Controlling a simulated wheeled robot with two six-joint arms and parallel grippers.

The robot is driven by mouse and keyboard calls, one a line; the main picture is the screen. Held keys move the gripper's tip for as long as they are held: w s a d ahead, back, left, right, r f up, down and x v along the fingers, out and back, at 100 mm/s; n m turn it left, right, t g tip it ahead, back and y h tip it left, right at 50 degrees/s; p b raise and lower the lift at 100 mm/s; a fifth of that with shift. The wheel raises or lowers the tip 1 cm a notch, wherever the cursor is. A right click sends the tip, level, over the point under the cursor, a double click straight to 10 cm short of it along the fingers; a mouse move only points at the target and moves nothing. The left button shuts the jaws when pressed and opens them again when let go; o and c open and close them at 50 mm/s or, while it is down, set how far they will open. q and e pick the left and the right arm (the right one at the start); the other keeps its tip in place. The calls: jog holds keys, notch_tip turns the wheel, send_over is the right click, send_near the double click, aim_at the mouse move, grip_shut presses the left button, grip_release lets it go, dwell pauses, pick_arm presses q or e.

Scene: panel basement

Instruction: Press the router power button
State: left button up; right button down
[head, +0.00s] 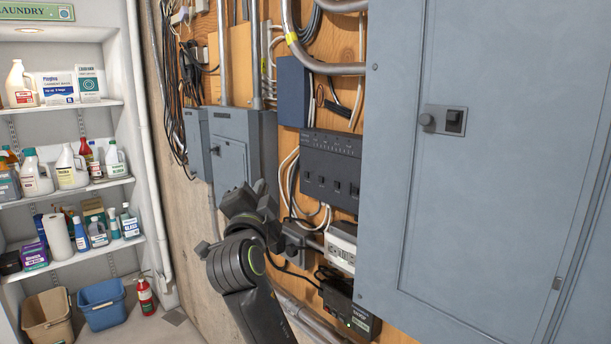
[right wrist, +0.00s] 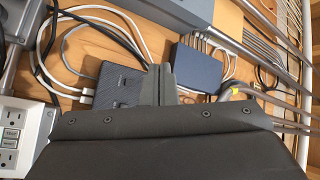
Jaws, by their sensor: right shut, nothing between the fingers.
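A dark grey box (head: 331,170) with several square sockets and a row of small marks is mounted on the plywood wall; it may be the router. A dark box with sockets (right wrist: 118,88), probably the same one, shows in the right wrist view. No power button can be made out. My right gripper (right wrist: 160,80) is shut and empty, its fingers overlapping that box's edge in the right wrist view; contact cannot be told. In the head view my right arm and gripper (head: 250,200) are left of and below the box, fingertips unclear. My left gripper is out of view.
A blue box (head: 293,91) sits above the dark box. A white outlet unit (head: 341,247) and a black box with a green light (head: 350,309) are below. Loose cables hang around them. A large grey panel (head: 480,150) stands right; shelves (head: 70,190) stand left.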

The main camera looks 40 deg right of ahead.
aim_at(306, 175)
jog(key=d+p, duration=0.2)
jog(key=d, duration=0.6)
jog(key=shift+w+d, duration=0.35)
jog(key=shift+d, duration=0.05)
dwell(1.7)
jog(key=shift+d, duration=0.4)
jog(key=shift+d, duration=0.35)
dwell(0.7)
jog(key=shift+a+b, duration=0.15)
jog(key=shift+b, duration=0.15)
jog(key=shift+a, duration=0.65)
